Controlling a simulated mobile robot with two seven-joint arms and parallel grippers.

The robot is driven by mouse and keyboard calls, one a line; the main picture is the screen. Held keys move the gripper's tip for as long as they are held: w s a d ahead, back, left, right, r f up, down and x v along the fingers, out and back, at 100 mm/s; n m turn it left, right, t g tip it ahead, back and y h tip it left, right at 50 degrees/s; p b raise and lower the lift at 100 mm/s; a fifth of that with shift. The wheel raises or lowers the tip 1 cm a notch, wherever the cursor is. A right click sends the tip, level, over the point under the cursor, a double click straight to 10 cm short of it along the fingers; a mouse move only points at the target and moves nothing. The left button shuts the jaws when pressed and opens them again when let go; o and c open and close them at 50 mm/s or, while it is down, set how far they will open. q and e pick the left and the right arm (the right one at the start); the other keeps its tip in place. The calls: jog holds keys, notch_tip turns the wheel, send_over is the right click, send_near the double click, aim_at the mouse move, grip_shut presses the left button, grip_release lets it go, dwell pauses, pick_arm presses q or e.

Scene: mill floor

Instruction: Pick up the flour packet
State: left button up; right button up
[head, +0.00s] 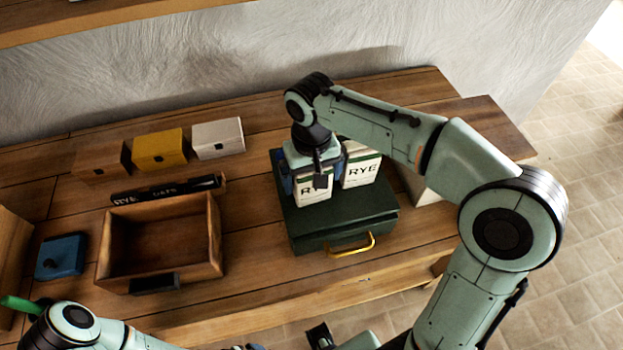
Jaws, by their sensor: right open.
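Two white flour packets with a green band and the word RYE stand upright on a dark green case. The left packet (313,195) is partly hidden by my right gripper (311,178). The right packet (361,170) stands just beside it, partly behind my right arm. My right gripper points down over the left packet, with its blue-sided fingers on either side of it. It is open; I cannot tell whether the fingers touch the packet. My left arm enters at the bottom left, and only a sliver of what seems its gripper (252,346) shows at the bottom edge.
The green case (345,218) has a brass handle at its front. An open empty wooden drawer box (213,235) stands left of it, with a dark labelled bar behind. Brown, yellow (160,150) and white boxes stand at the back. A blue box (62,256) is at left.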

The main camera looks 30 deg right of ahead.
jog(key=shift+r, duration=0.1)
jog(key=c, duration=1.1)
pick_arm(q)
jog(key=w+r+p, duration=0.4)
jog(key=r+p, duration=0.1)
jog(key=r, duration=0.1)
jog(key=shift+w+r, duration=0.2)
jog(key=shift+r, duration=0.05)
pick_arm(e)
notch_tip(320, 180, up, 20)
